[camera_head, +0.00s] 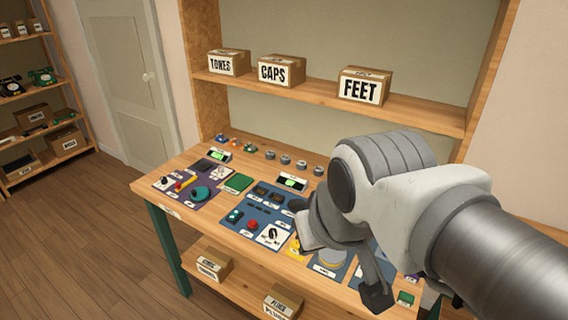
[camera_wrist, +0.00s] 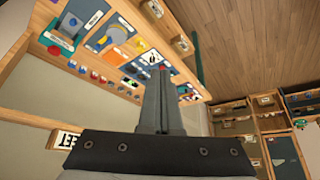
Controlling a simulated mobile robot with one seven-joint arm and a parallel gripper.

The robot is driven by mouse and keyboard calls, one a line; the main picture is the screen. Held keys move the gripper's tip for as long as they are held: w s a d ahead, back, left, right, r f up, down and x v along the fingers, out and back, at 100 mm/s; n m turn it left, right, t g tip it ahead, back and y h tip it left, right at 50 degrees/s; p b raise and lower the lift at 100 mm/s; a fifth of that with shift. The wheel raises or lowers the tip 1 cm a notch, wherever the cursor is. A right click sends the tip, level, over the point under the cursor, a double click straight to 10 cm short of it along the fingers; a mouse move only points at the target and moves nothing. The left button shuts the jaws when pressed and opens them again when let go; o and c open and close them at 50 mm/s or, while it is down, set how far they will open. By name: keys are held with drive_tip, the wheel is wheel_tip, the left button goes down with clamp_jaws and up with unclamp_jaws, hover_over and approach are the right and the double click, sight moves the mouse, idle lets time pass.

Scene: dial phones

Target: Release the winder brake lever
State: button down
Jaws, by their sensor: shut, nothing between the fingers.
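My gripper (camera_head: 376,292) is above the right front part of the workbench, pointing down, and my arm covers much of the right side. In the wrist view its fingers (camera_wrist: 162,80) are together with nothing between them. I cannot tell for sure which control is the winder brake lever, as the labels are too small to read. A red and yellow lever-like part (camera_head: 183,182) lies on the purple panel (camera_head: 213,173) at the left. A yellow and grey part (camera_wrist: 118,34) sits on a panel in the wrist view. The gripper touches no control that I can see.
The wooden workbench (camera_head: 150,187) carries several control panels, including a blue one (camera_head: 236,221). Boxes marked TONES (camera_head: 228,63), CAPS (camera_head: 281,71) and FEET (camera_head: 364,86) stand on the shelf behind. Small round parts (camera_head: 285,159) line the bench's back. Open floor (camera_head: 90,240) lies left.

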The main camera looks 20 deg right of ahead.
drive_tip(key=w+d+f+n+t+h+p, duration=0.2)
drive_tip(key=w+d+h, duration=0.2)
drive_tip(key=w+d, duration=1.2)
drive_tip(key=d+f+n+y, duration=0.2)
drive_tip(key=d+f+n, duration=0.1)
drive_tip(key=f, duration=0.7)
drive_tip(key=s+d+f+n+y+b, duration=0.1)
drive_tip(key=d+f+n, duration=0.3)
drive_tip(key=f, duration=0.7)
drive_tip(key=shift+s+d+f+n+y, duration=0.25)
drive_tip(key=shift+n+y, duration=0.25)
drive_tip(key=shift+y, duration=0.4)
drive_tip(key=shift+w, duration=0.1)
